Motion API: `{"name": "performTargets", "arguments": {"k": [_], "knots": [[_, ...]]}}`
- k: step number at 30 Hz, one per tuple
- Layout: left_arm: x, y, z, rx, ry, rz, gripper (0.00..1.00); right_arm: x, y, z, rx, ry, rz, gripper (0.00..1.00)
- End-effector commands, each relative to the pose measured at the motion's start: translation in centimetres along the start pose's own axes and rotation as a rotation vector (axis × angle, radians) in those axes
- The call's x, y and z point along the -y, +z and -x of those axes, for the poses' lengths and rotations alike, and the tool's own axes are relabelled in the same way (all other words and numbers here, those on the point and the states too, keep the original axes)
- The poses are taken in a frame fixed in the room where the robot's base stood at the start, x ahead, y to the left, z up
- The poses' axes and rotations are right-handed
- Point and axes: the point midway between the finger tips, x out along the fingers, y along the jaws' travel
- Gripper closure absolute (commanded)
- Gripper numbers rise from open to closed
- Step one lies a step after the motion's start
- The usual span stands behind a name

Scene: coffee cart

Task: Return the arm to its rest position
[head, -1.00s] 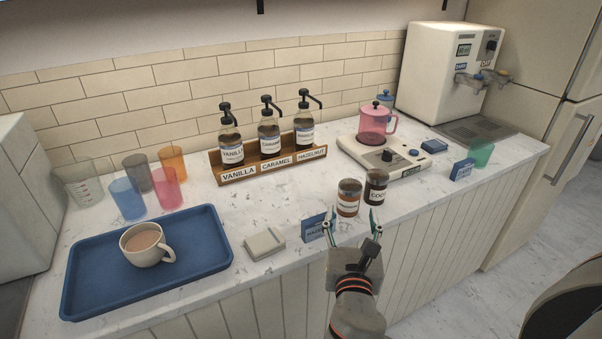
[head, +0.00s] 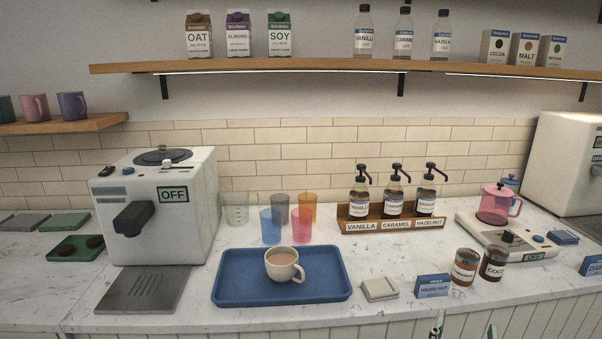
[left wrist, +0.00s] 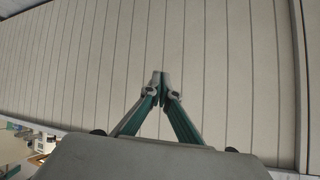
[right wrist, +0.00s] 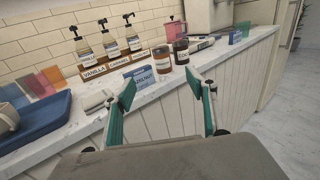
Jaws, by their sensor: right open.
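My right gripper (right wrist: 165,108) is open and empty in the right wrist view, in front of the counter's edge. Only its fingertips (head: 464,332) show at the bottom of the head view, below the jars. My left gripper (left wrist: 160,80) shows in the left wrist view with its fingertips together and nothing between them, facing the panelled counter front (left wrist: 215,60). It is not in the head view. A cup of milky drink (head: 284,265) stands upright on the blue tray (head: 230,290), apart from both grippers.
On the counter stand a cocoa jar (head: 493,263), another jar (head: 465,267), a blue hazelnut card (head: 432,286), a syrup rack (head: 362,227), a white machine reading OFF (head: 155,205) and a scale with a pink pot (head: 495,205). The tray's left side is bare.

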Motion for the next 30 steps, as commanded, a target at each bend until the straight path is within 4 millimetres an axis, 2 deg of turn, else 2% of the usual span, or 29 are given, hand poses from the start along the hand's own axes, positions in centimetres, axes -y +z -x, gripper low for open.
{"name": "performTargets", "arguments": {"k": [4,8,12,14,18,21,24,27,30], "knots": [[0.1,0.1,0.1,0.002,0.0,-0.002,1.0,-1.7,-6.0,0.8,-0.151,0.088,-0.278,0.43],[0.1,-0.3,-0.1,-0.005,-0.001,-0.002,1.0,-3.2,-11.9,2.5,-0.327,0.127,-0.6,0.43],[0.3,-1.5,-0.4,-0.026,-0.006,0.001,1.0,-4.4,-18.5,5.7,-0.557,0.092,-1.022,0.43],[0.3,-1.7,-0.3,-0.029,-0.006,0.001,1.0,-4.7,-21.1,7.4,-0.659,0.044,-1.222,0.43],[0.2,-1.2,-0.2,-0.022,-0.004,0.001,1.0,-4.7,-26.2,11.5,-0.868,-0.146,-1.691,0.43],[0.2,-1.0,-0.1,-0.017,-0.003,0.001,1.0,-4.2,-28.7,14.1,-0.968,-0.323,-1.997,0.43],[0.1,-0.7,-0.2,-0.013,-0.003,0.001,1.0,-3.7,-30.4,16.0,-1.023,-0.49,-2.239,0.43],[0.1,-0.4,-0.2,-0.007,-0.002,0.001,1.0,-3.2,-31.3,17.1,-1.043,-0.615,-2.401,0.43],[0.1,-0.2,-0.1,-0.004,-0.001,0.0,1.0,-2.9,-31.7,17.6,-1.049,-0.683,-2.484,0.43]]}}
